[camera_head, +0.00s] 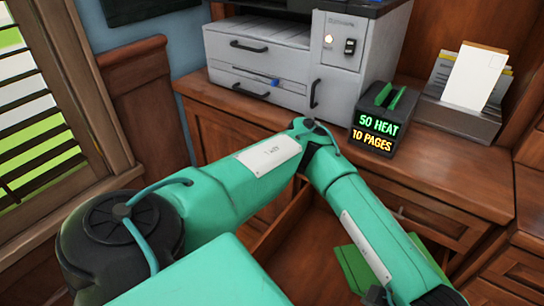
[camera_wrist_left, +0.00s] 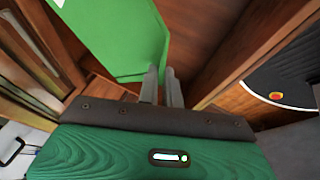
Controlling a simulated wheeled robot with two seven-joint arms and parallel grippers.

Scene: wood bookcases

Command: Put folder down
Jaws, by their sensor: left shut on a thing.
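The green folder (camera_wrist_left: 118,38) fills the upper left of the left wrist view. My left gripper (camera_wrist_left: 163,75) is shut on its edge, with the two grey fingers close together. Wooden walls that look like those of an open drawer (camera_wrist_left: 225,50) stand beside the folder; I cannot tell whether it touches the bottom. In the head view, green folder parts (camera_head: 352,272) show at the lower right, beside my left forearm, over the open drawer (camera_head: 290,232). There the left fingertips are out of frame. My right gripper is in neither view.
A grey printer cabinet (camera_head: 270,65) stands on the wooden desk. A dark box with lit text, "50 HEAT" and "10 PAGES" (camera_head: 380,118), is at its right. A paper holder (camera_head: 465,100) stands farther right. A slatted window (camera_head: 35,110) is on the left.

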